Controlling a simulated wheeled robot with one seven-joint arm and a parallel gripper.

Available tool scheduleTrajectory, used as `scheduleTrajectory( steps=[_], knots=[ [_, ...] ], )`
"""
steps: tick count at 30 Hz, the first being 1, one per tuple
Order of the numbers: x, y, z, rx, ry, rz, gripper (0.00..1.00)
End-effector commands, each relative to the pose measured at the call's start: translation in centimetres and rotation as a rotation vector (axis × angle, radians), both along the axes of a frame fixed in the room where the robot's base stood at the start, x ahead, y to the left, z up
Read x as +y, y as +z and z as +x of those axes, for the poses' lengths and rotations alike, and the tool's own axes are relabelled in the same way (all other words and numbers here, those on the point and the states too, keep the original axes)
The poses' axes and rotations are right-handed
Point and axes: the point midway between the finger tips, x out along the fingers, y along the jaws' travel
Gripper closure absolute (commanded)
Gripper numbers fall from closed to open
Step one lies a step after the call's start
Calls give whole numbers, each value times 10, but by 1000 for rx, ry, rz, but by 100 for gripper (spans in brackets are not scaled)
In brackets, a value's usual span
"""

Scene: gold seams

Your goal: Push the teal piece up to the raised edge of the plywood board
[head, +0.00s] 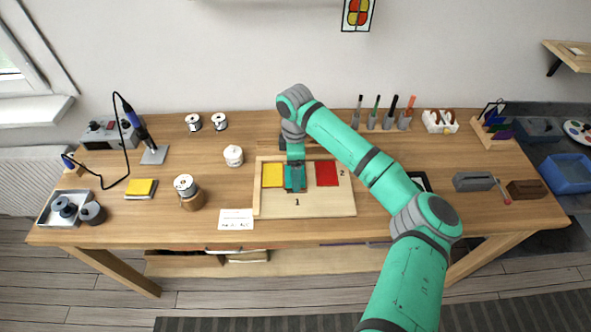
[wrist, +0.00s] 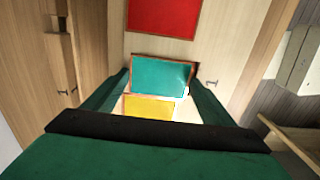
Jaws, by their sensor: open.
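The teal piece (wrist: 162,76) is a flat panel with a copper-coloured border, lying on the plywood board (head: 305,206). In the head view my gripper (head: 295,184) is over it and mostly hides it. In the wrist view my gripper (wrist: 160,82) is open, with a finger on either side of the teal piece; I cannot tell whether they touch it. A yellow piece (head: 272,174) lies to its left and a red piece (head: 326,173) to its right. The board's raised edge (head: 257,190) shows along the left; a rim also runs along the back.
A white card (head: 236,219) lies left of the board. Pens in holders (head: 372,118) stand behind right. The board's front half is bare apart from a printed number.

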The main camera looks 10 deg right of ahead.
Motion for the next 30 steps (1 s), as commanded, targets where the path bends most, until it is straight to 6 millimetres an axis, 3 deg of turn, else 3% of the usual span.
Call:
scheduleTrajectory(
  steps=[1, 15, 21, 30],
  knots=[
    [-5, 14, 11, -39, -9, -6, 5],
    [0, 93, 3, -18, 0, -2, 1],
    [-1, 107, 1, -11, 0, -2, 1],
    [-1, 109, 0, -9, 0, -1, 1]
  ],
)
